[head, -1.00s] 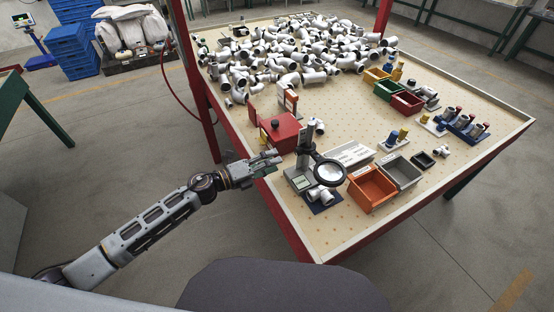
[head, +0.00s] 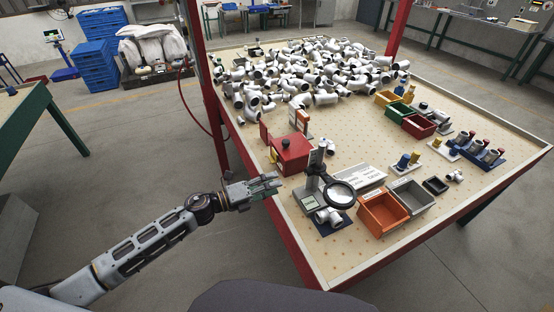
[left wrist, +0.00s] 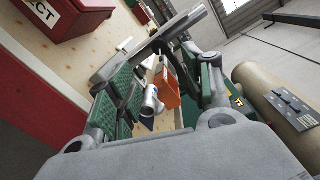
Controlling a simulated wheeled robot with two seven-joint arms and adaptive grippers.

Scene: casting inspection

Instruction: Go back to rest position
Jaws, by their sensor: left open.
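My left gripper (head: 268,184) reaches in from the left in the head view, with its fingertips at the table's near left edge, just short of the magnifier stand (head: 310,184). It is open and empty. In the left wrist view its two green-padded fingers (left wrist: 165,95) are apart, with a white pipe fitting (left wrist: 152,101) and an orange bin (left wrist: 168,88) showing beyond them in the gap. My right gripper is in neither view.
The table (head: 340,255) holds a red box (head: 291,152), orange bin (head: 382,213), grey bin (head: 410,197) and a heap of white fittings (head: 310,70) at the back. A red post (head: 205,90) stands behind my left arm. Open floor (head: 140,170) lies left of the table.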

